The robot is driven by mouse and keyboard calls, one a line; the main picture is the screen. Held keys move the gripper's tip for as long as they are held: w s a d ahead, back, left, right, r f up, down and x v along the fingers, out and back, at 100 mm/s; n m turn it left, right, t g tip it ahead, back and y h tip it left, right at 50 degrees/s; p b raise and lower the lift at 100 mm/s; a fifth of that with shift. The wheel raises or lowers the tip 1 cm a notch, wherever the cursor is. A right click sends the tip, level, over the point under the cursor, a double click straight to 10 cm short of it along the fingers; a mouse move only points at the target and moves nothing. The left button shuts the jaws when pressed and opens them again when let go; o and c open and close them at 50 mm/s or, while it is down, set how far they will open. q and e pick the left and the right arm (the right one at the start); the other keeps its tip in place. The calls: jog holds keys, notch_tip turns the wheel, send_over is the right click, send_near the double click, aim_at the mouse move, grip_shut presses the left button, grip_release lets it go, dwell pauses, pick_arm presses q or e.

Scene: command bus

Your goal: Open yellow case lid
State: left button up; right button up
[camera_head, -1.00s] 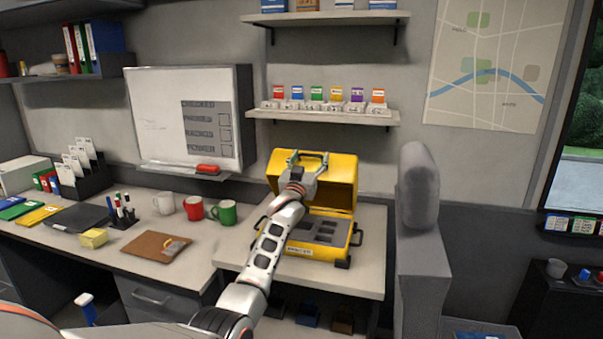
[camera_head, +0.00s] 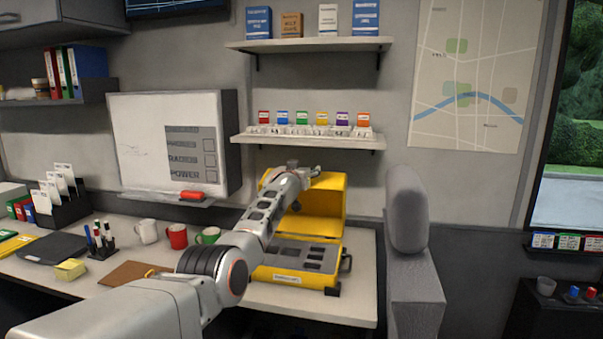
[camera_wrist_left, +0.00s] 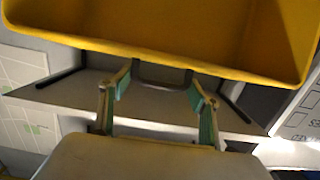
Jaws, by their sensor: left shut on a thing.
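The yellow case (camera_head: 275,274) sits on the counter with a dark foam insert in its base. Its lid (camera_head: 325,207) stands raised at the back of the base, its hollow inside facing the room. My left gripper (camera_head: 305,173) is at the lid's top edge. In the left wrist view my left gripper (camera_wrist_left: 158,100) is shut on the dark lid handle (camera_wrist_left: 162,82), with one finger at each end; the yellow lid (camera_wrist_left: 190,35) fills the top of that view. My left arm hides the case's left side. My right gripper is not in view.
A shelf with small coloured boxes (camera_head: 310,141) hangs just above and behind the lid. A grey seat back (camera_head: 408,215) stands to the right. Mugs (camera_head: 177,236) and a brown clipboard (camera_head: 128,274) lie left on the counter (camera_head: 345,306).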

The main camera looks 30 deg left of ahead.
pick_arm(q)
jog(key=shift+w+a+r, duration=0.1)
jog(key=shift+w+r, duration=0.3)
jog(key=shift+w, duration=0.1)
dwell(0.3)
jog(key=o, duration=1.3)
jog(key=shift+f, duration=0.25)
